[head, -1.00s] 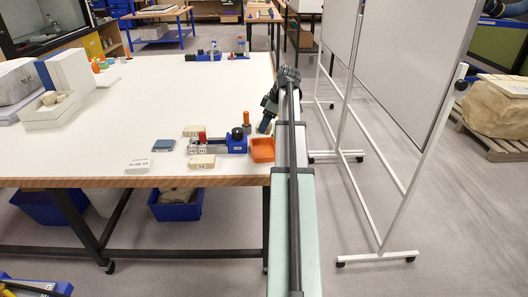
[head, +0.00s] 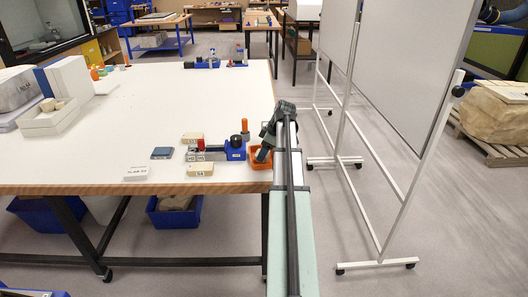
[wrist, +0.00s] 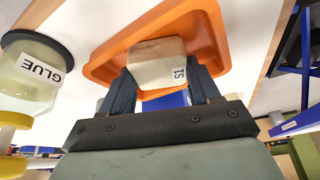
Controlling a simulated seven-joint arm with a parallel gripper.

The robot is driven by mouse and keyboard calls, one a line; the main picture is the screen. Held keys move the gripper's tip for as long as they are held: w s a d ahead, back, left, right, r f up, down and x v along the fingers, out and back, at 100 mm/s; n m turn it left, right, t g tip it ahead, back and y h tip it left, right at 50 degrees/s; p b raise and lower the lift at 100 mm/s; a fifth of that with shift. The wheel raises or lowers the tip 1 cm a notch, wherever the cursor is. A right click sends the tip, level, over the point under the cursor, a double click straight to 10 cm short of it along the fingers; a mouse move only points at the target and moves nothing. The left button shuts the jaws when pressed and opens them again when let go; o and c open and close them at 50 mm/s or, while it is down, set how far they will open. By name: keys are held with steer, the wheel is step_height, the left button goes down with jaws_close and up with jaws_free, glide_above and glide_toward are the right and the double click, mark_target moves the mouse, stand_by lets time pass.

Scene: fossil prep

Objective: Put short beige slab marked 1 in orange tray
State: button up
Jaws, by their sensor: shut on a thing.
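My gripper (head: 263,154) is at the orange tray (head: 253,166), near the table's front right corner. In the wrist view, my gripper (wrist: 160,88) is shut on a short beige slab (wrist: 152,68) with a small label that looks like S1. The slab lies between the two dark fingers, with the orange tray (wrist: 215,38) behind and around it. I cannot tell whether the slab touches the tray floor. In the head view the slab is hidden by the gripper or too small to make out.
A blue holder (head: 235,150) with a black knob stands close left of the tray. A glue jar (wrist: 30,75) is near the gripper. A beige slab marked S4 (head: 200,170), a dark tile (head: 162,153) and a white label block (head: 136,174) lie further left. The table middle is clear.

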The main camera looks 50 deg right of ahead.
steer(key=o, duration=1.2)
steer(key=shift+f, duration=0.15)
steer(key=v, duration=1.2)
